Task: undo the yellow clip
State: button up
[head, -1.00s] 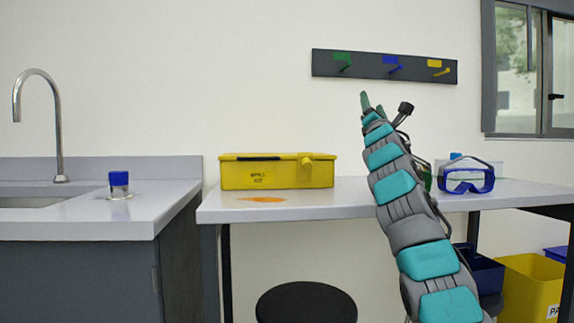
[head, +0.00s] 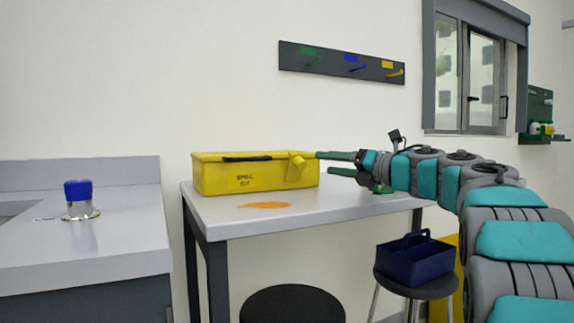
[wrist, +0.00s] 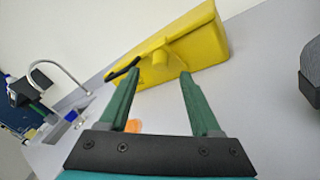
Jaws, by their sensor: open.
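The yellow clip (head: 297,163) sits at the upper right of the front of a closed yellow spill kit box (head: 215,178) on the bench. My gripper (head: 335,162) reaches in from the right, just right of the clip. In the wrist view my gripper (wrist: 158,75) has its two green fingers spread wide with nothing between them. The fingers look apart from the clip.
The bench (head: 225,212) has an orange spill (head: 264,205) in front of the box. A blue-capped jar (head: 80,200) stands on the left counter. A blue caddy (head: 416,258) sits on a stool at right; a black stool (head: 292,303) stands in front.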

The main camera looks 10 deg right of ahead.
aim_at(304, 164)
jog(key=shift+s+a+f, duration=0.1)
jog(key=shift+a+f, duration=0.1)
jog(key=shift+f, duration=0.15)
jog(key=shift+w+a, duration=0.2)
jog(key=shift+a, duration=0.05)
jog(key=x, duration=0.7)
grip_shut()
dwell(1.0)
